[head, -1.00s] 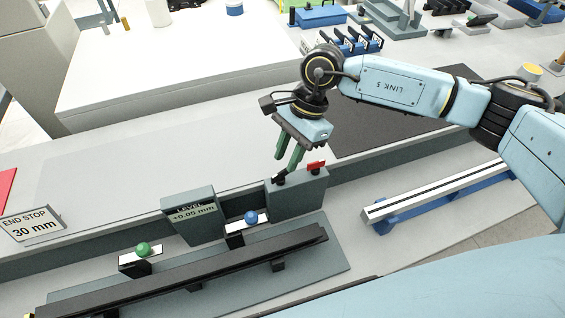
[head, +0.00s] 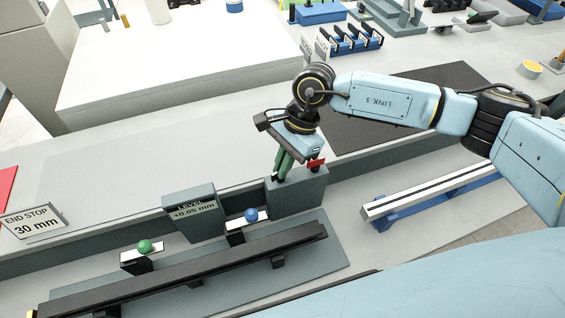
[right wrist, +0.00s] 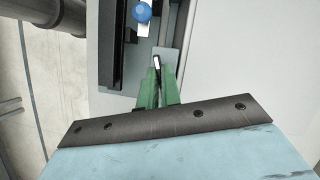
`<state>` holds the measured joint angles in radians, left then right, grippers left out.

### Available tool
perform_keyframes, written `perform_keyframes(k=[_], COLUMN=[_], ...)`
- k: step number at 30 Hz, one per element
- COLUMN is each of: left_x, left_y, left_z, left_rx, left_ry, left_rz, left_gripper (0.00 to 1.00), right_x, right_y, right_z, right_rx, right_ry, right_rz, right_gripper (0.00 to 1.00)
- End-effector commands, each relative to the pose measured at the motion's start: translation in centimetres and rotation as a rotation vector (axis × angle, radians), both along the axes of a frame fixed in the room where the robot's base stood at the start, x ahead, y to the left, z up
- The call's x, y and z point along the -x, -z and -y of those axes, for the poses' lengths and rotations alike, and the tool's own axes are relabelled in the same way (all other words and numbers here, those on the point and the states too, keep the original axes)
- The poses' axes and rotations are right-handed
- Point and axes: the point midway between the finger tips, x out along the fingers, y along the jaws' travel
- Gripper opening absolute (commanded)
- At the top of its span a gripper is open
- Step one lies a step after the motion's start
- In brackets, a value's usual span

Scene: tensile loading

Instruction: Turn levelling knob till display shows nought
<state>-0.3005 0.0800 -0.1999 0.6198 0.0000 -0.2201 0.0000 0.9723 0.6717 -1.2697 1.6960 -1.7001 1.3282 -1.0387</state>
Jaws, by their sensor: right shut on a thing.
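The level display (head: 196,210) is a grey box reading "LEVEL +0.05 mm". To its right stands a grey block (head: 298,192) with a small black knob on top, mostly hidden by my fingers. My right gripper (head: 280,176) points down at the block top, its green fingers shut on the knob. In the right wrist view the green fingers (right wrist: 157,88) close around the knob (right wrist: 157,64), which shows a white mark on a dark top. My left gripper is not in view.
A red part (head: 316,163) sits on the block right beside my gripper. A blue ball (head: 251,215) and a green ball (head: 144,246) stand behind a long dark rail (head: 190,268). An "END STOP 30 mm" sign (head: 34,222) is at left. A white-topped rail (head: 435,190) lies at right.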

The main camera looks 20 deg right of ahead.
Motion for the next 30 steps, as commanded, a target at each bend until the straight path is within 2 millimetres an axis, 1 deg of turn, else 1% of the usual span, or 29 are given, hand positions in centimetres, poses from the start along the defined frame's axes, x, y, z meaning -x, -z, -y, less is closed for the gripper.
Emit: perform_keyframes(k=[8, 14, 30], left_x=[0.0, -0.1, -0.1], left_y=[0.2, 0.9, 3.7], left_z=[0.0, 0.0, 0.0], left_rx=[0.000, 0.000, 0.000], left_ry=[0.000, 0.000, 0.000], left_rz=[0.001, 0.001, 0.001], left_gripper=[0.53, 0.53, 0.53], right_x=[0.0, 0.1, 0.4], right_y=[0.0, 0.1, 0.1], right_z=[0.0, 0.0, 0.0], right_rx=[-0.001, -0.001, -0.004], right_ry=[0.039, 0.144, 0.637], right_rz=[0.000, 0.000, 0.003], right_gripper=[0.00, 0.00, 0.00])
